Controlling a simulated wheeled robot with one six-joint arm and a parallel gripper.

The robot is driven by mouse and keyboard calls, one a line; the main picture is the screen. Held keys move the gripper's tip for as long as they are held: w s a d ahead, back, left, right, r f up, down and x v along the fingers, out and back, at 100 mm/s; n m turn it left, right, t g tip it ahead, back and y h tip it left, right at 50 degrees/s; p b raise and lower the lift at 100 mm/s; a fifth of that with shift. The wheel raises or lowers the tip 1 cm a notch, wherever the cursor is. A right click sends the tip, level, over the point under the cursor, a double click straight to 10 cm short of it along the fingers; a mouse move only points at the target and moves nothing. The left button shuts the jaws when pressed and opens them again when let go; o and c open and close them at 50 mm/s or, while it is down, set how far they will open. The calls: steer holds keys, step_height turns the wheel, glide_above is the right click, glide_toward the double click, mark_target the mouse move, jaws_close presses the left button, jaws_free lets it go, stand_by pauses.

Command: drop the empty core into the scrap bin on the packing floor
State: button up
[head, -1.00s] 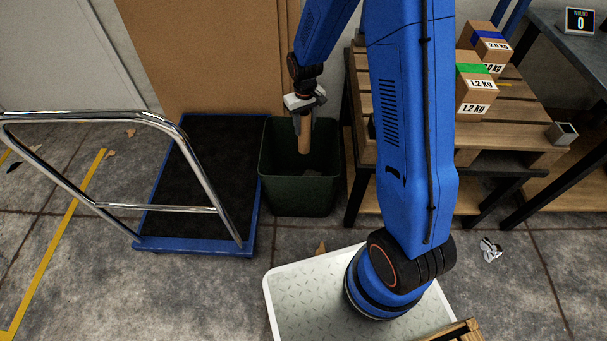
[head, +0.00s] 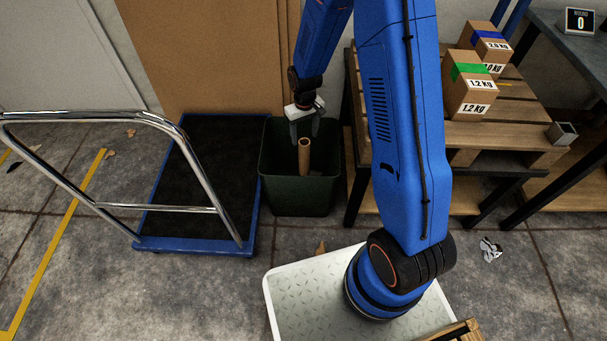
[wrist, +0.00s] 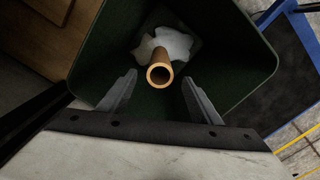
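The empty core (head: 304,157) is a brown cardboard tube. It is upright within the opening of the dark green scrap bin (head: 290,199), below my gripper (head: 304,130). In the wrist view the core (wrist: 160,75) shows end-on between and beyond the fingers, with a gap on both sides. My gripper (wrist: 159,95) is open and points down over the bin (wrist: 232,75). Crumpled white paper (wrist: 166,42) lies in the bottom of the bin. I cannot tell whether the core's lower end touches anything.
A blue flat trolley (head: 193,245) with a chrome handle stands left of the bin. A wooden-topped table (head: 505,103) with labelled boxes (head: 468,86) stands to the right. A large brown board (head: 205,60) leans behind. Some crumpled scrap (head: 490,250) lies on the floor at right.

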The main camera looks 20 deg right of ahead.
step_height(320, 180, up, 17)
steer(key=shift+r, duration=0.2)
stand_by(0.7)
